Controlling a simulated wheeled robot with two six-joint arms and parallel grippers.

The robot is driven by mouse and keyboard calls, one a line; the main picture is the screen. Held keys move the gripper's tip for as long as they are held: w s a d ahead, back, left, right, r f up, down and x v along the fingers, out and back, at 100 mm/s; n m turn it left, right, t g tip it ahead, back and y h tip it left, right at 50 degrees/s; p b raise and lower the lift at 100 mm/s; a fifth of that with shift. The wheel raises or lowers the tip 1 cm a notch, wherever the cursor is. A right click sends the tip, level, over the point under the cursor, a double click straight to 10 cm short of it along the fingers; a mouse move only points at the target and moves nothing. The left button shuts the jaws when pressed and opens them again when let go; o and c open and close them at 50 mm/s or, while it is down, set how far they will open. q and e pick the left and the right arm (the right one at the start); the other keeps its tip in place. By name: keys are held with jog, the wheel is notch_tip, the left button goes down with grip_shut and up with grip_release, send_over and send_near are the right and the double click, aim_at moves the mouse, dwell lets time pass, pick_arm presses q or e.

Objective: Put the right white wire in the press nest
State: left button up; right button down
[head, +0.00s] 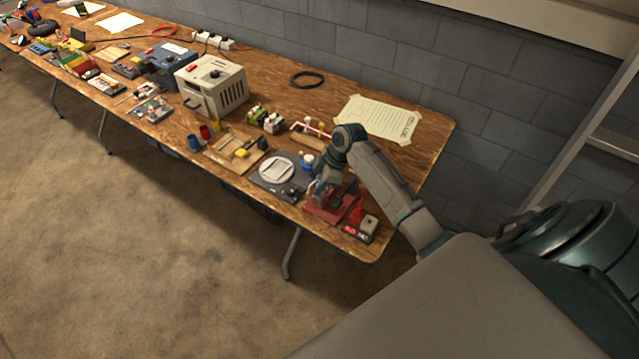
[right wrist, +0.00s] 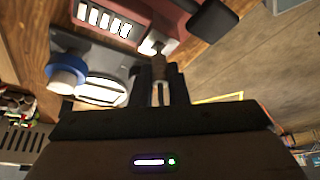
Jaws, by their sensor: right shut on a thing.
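The red press (head: 330,205) stands near the front edge at the right end of the bench. In the right wrist view its red body (right wrist: 105,20) lies at the top, with a pale metal block (right wrist: 157,42) and a dark lever (right wrist: 212,18). My right gripper (head: 320,190) is over the press, its jaws shut on a thin white wire (right wrist: 161,95), which shows as a small pale strip between the fingers. The fingertips (right wrist: 159,68) point at the metal block; whether the wire touches it I cannot tell. My left gripper is not in view.
A blue and white pot (head: 306,161) stands behind. A small red-and-grey box (head: 361,230) is close to the right.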

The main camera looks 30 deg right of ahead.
jog(key=shift+f, duration=0.95)
dwell(0.6)
jog(key=c, duration=1.3)
grip_release()
jog(key=shift+r, duration=0.1)
jog(key=shift+r+p, duration=3.1)
jog(key=shift+r, duration=0.35)
jog(key=shift+f, duration=0.1)
